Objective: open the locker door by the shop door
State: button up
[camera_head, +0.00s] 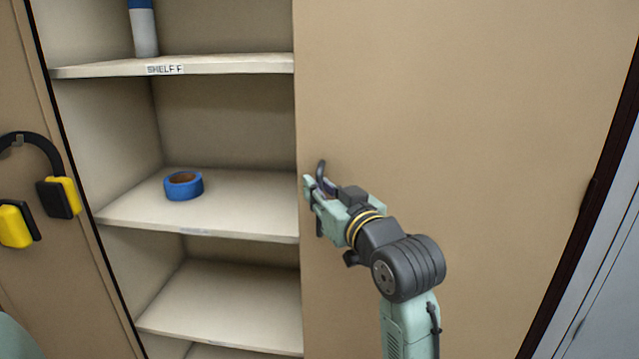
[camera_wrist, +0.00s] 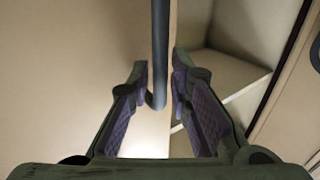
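The tan locker door (camera_head: 470,120) fills the right half of the head view. Its left edge stands beside an uncovered, shelved locker interior, so it does not cover the whole opening. A dark bar handle (camera_head: 321,169) sits near that edge. My gripper (camera_head: 313,202) is at the handle. In the wrist view, the handle (camera_wrist: 160,55) runs down between the two fingers of my gripper (camera_wrist: 160,90). The fingers are apart, with a narrow gap showing on each side of the bar. The locker door (camera_wrist: 70,70) fills the left of that view.
Blue tape (camera_head: 184,186) lies on the middle shelf (camera_head: 240,219). A blue and white container (camera_head: 144,30) stands on the shelf labelled "SHELF F" (camera_head: 164,69). Yellow and black earmuffs (camera_head: 60,197) hang at the left. A dark frame and pale grey surface (camera_head: 607,265) border the right.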

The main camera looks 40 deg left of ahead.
jog(key=shift+w+a, duration=0.1)
jog(key=shift+a, duration=0.2)
jog(key=shift+c, duration=0.5)
grip_shut()
